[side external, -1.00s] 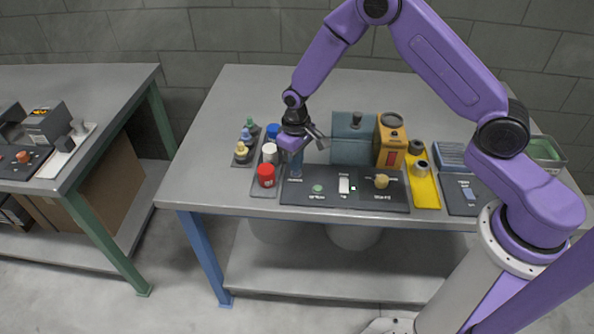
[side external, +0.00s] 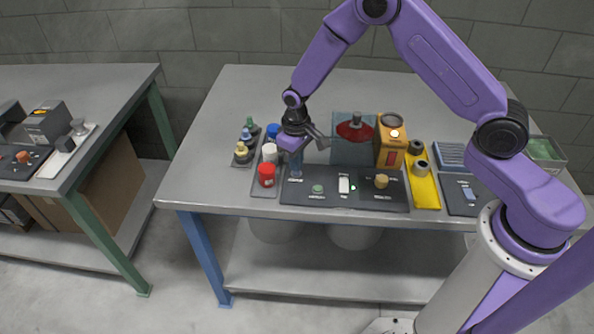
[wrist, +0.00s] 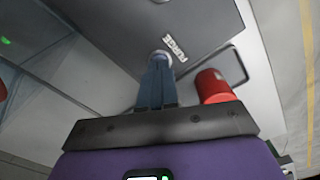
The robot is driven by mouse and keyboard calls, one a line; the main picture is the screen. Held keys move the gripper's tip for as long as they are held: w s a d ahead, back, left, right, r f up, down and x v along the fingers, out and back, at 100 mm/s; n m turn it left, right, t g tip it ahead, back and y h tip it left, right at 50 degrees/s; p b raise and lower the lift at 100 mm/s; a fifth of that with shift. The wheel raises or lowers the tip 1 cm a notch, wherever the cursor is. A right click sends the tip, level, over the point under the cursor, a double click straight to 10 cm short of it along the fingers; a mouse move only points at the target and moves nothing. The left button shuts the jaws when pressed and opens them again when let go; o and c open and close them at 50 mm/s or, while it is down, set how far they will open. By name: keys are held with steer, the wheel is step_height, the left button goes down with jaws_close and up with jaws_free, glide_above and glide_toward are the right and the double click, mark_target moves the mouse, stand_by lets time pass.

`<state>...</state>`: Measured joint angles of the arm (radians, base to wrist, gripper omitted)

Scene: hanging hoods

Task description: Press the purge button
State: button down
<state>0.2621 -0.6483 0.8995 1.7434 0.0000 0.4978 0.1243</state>
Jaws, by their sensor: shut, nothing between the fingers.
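In the wrist view the purge button (wrist: 161,56) is a small pale round cap beside the PURGE label (wrist: 174,48) on a dark panel (wrist: 130,30). My gripper (wrist: 158,64) is shut and empty, with its blue fingertips at the button and covering part of it. I cannot tell how far the button is pressed in. In the side view my gripper (side external: 296,174) points down at the left end of the dark control panel (side external: 335,202), and the button is hidden there.
A red canister (side external: 267,175) stands just left of the panel, close to my fingers. The panel also carries a green button (side external: 317,188), a white switch (side external: 344,185) and a yellow knob (side external: 381,181).

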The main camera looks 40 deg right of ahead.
steer(key=shift+r, duration=2.8)
jaws_free()
steer(key=s+a+r+n, duration=0.1)
steer(key=s+r+n, duration=0.2)
steer(key=s+r, duration=0.4)
steer(key=s+r+n, duration=0.2)
steer(key=s+r, duration=0.3)
steer(key=s, duration=0.5)
steer(key=s+d+r+n, duration=0.2)
steer(key=s+d, duration=0.1)
steer(key=s, duration=0.5)
steer(key=s+d+r+n, duration=0.1)
steer(key=s+d, duration=0.3)
steer(key=s, duration=0.4)
steer(key=shift+s+r+n, duration=0.2)
steer(key=shift+r+n, duration=0.15)
steer(key=shift+n, duration=0.45)
